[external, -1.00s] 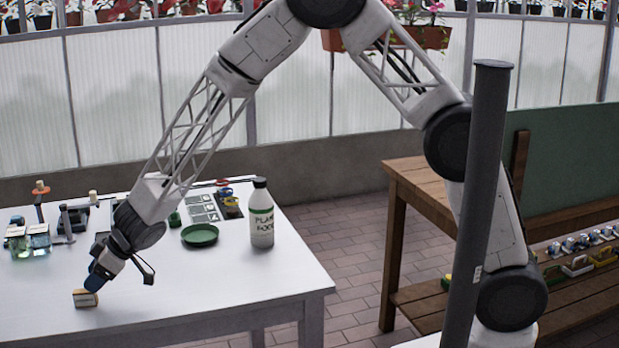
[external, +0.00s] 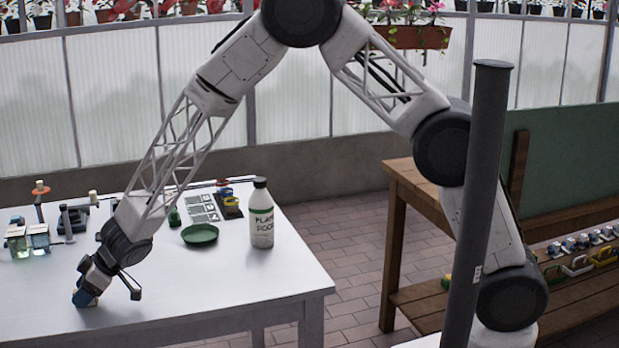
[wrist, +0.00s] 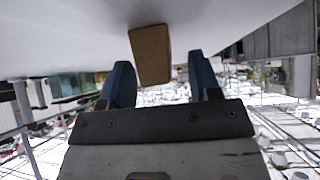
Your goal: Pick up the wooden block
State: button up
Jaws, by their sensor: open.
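The wooden block (wrist: 150,54) is a small brown box shape on the white table, seen in the wrist view just ahead of and between my two blue fingertips. My gripper (wrist: 160,80) is open, with one finger on each side of the block's near end and a visible gap to each. In the external view my gripper (external: 88,294) is low at the table's front left and largely hides the block there. I cannot tell whether a finger touches it.
On the white table (external: 215,285) stand a white plant food bottle (external: 261,215), a green dish (external: 200,235) and, at the back left, glass jars (external: 28,238). The tabletop right of my gripper is clear. A wooden bench (external: 400,195) stands at the right.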

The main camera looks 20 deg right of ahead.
jog(key=shift+c, duration=0.3)
jog(key=c, duration=1)
jog(key=shift+o, duration=0.2)
jog(key=shift+r, duration=0.1)
jog(key=shift+r, duration=1.7)
jog(key=s+d, duration=0.2)
jog(key=d, duration=0.2)
jog(key=s+d+r, duration=0.1)
jog(key=s+d, duration=0.1)
jog(key=d, duration=0.3)
jog(key=s+d, duration=0.3)
jog(key=d, duration=0.2)
jog(key=shift+s+d+r, duration=0.1)
jog(key=shift+d+r, duration=0.05)
jog(key=shift+r, duration=0.05)
